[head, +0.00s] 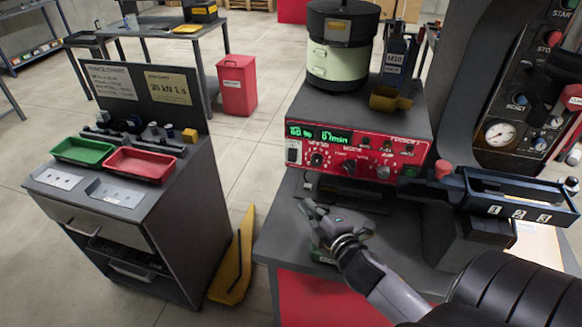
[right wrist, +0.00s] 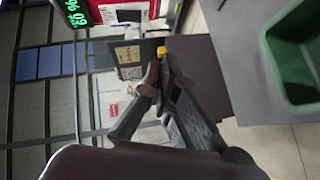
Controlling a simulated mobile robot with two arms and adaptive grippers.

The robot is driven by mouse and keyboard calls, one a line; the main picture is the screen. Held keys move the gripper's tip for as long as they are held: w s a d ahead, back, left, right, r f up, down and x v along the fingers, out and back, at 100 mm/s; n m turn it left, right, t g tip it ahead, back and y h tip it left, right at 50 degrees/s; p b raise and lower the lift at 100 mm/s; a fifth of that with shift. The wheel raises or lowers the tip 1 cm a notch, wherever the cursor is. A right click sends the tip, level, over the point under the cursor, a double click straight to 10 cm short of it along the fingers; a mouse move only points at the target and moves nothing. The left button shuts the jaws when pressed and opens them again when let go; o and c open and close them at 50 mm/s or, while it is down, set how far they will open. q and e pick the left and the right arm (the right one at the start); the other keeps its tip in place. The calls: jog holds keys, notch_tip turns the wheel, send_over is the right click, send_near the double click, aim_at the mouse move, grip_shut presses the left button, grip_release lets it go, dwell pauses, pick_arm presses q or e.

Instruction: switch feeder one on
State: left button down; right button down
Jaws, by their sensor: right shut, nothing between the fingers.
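The feeder's red control panel (head: 357,152) has two green lit displays (head: 320,133), one reading about 60 %, the other 0/min. A small light switch-like part (head: 294,151) sits at its left end, with knobs and buttons to the right. My right gripper (head: 306,203) is shut and empty, in front of and below the panel's left part, apart from it. In the right wrist view, the shut fingers (right wrist: 161,62) are near the middle and a piece of the panel with a green display (right wrist: 73,12) is at the top left. My left gripper is not in view.
The feeder's bowl (head: 338,64) stands on the unit above the panel. A dark rail with numbered slots (head: 515,212) is at the right. A green container (right wrist: 272,100) lies close to my right gripper. A cart with a green tray (head: 82,152) and a red tray (head: 141,164) stands left.

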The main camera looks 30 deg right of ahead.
jog(key=shift+w+r+n+t+y, duration=0.4)
jog(key=shift+r+n, duration=0.25)
jog(key=shift+n, duration=0.15)
jog(key=shift+w+r+n+t+y, duration=0.35)
jog(key=shift+r+n, duration=0.25)
jog(key=shift+n, duration=0.2)
jog(key=p, duration=0.3)
send_near(292, 156)
jog(key=w+a, duration=0.4)
jog(key=w, duration=0.1)
jog(key=shift+w+d+f, duration=0.4)
jog(key=shift+w+d, duration=0.05)
jog(key=shift+d, duration=0.15)
jog(key=shift+w+d+f, duration=0.4)
jog(key=shift+d, duration=0.2)
